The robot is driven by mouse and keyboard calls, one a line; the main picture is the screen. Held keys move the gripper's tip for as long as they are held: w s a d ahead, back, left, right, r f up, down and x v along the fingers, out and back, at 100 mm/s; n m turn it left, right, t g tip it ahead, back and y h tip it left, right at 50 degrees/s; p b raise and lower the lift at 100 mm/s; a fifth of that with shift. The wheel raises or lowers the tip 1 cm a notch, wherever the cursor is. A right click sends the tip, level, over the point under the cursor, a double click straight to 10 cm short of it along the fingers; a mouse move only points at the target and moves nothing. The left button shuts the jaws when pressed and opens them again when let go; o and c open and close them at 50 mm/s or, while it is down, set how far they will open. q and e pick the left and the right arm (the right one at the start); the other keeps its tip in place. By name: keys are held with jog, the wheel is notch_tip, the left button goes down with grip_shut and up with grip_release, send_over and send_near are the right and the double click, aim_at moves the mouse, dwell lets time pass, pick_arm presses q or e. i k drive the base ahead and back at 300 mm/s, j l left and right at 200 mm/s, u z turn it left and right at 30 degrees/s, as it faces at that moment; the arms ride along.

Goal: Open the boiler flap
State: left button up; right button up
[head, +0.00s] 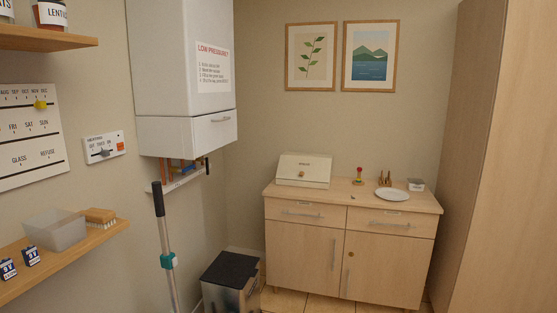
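The white boiler (185,58) hangs on the left wall in the head view, with a "LOW PRESSURE?" notice on its front. The boiler flap (214,130) is the lower front panel with a small grey handle (220,119). The flap looks closed, flush under the main casing. Copper pipes and fittings (186,170) show below the boiler. Neither of my grippers is in view.
A mop or broom handle (164,240) stands upright in front of the wall, below the boiler. A bin (232,277) with a dark lid stands on the floor. A wooden shelf (85,245) juts from the left wall. A wooden cabinet (318,262) stands at the back.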

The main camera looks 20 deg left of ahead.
aim_at(212, 131)
jog(key=i+l+u, duration=0.15)
jog(key=i, duration=1.5)
